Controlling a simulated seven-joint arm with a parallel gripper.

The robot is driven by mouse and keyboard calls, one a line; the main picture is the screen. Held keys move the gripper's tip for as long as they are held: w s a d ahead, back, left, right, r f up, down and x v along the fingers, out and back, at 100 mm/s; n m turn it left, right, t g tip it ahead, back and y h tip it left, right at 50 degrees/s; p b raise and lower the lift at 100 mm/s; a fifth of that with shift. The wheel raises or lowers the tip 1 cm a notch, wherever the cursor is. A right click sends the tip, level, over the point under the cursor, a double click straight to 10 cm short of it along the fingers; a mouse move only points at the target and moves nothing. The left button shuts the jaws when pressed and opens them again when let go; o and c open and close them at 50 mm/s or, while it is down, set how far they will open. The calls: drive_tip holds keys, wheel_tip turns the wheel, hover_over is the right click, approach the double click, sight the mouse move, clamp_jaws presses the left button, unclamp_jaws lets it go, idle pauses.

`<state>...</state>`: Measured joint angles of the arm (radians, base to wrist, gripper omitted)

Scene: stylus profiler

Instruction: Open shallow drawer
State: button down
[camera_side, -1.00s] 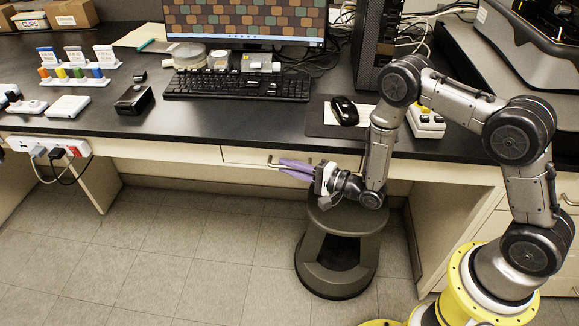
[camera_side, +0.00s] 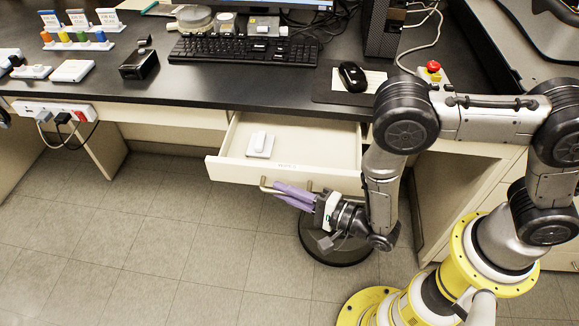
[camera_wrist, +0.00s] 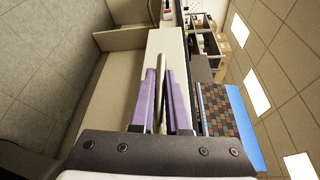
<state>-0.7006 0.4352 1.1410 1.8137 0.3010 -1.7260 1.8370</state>
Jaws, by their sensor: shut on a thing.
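The shallow drawer (camera_side: 232,170) under the black desk is pulled well out, and its pale inside shows. A small white object (camera_side: 260,144) lies in it toward the left. A metal bar handle (camera_side: 266,186) is on the drawer's front. My gripper (camera_side: 280,188) has purple fingers and is shut on this handle. In the wrist view the purple fingers (camera_wrist: 165,95) stand on either side of the thin handle (camera_wrist: 162,75), in front of the pale drawer front (camera_wrist: 150,75). The fingers hide part of the handle.
A dark round stool (camera_side: 335,250) stands on the floor under my wrist. The desk (camera_side: 230,90) holds a keyboard (camera_side: 240,50), a mouse (camera_side: 352,76) and a red-topped button box (camera_side: 432,72). The floor (camera_side: 170,240) left of the stool is clear.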

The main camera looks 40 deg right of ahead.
drive_tip(key=s+a, duration=0.6)
idle(0.4)
drive_tip(key=c, duration=0.9)
unclamp_jaws()
drive_tip(key=shift+a, duration=0.1)
